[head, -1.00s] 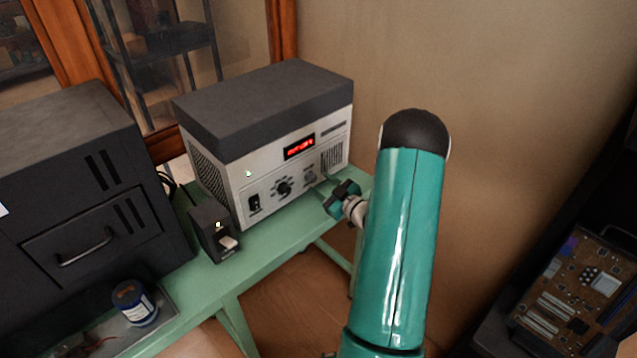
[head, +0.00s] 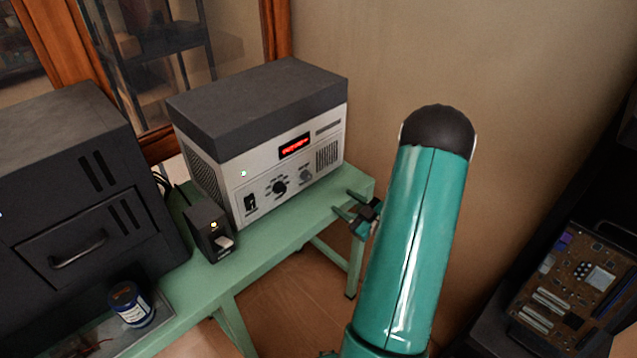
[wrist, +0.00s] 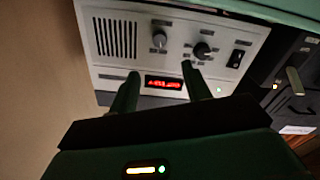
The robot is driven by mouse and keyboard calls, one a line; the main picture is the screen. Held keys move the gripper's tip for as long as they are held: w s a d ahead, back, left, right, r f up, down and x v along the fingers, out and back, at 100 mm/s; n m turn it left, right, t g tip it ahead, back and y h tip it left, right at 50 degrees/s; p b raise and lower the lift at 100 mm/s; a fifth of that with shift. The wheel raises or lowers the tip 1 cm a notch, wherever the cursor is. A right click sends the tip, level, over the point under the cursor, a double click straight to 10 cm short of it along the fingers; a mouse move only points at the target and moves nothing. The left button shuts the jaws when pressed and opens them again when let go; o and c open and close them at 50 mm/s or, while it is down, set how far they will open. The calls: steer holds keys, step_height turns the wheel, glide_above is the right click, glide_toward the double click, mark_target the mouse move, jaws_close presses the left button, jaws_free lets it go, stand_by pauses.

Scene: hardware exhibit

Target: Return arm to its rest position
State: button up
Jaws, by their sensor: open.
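My gripper (head: 346,207) is open and empty beside the upper part of my teal arm in the head view. Its two fingers point left toward the lower right corner of the white and grey instrument box (head: 262,140), apart from it. In the wrist view the two green fingers (wrist: 158,88) are spread, with nothing between them. The instrument's front panel (wrist: 130,40) appears upside down beyond them, with a red lit display, knobs and a vent. Part of my gripper's base is hidden behind my arm in the head view.
The instrument stands on a green bench (head: 275,238). Left of it are a small black box with a switch (head: 212,232), a dark drawered cabinet (head: 85,190) and a blue jar (head: 131,305). A circuit board (head: 575,280) lies at the right. A bare wall (head: 540,90) is behind.

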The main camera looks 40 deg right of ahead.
steer(key=shift+w, duration=0.1)
steer(key=w+a+r+g+h, duration=0.3)
steer(key=w+a+r+g, duration=0.1)
steer(key=w+r, duration=0.55)
steer(key=a+r+m+g+h, duration=0.2)
steer(key=a+r+m+g, duration=0.1)
steer(key=a+r, duration=0.55)
steer(key=s+a+r+g+y, duration=0.2)
steer(key=s+a, duration=0.8)
steer(key=a, duration=0.2)
steer(key=s+a+r+m+g+y, duration=0.1)
steer(key=s+a+r+g+y, duration=0.1)
steer(key=s+a, duration=0.8)
steer(key=shift+a+r+g, duration=0.6)
steer(key=shift+a+g, duration=0.1)
steer(key=shift+a, duration=0.5)
steer(key=shift+s, duration=0.1)
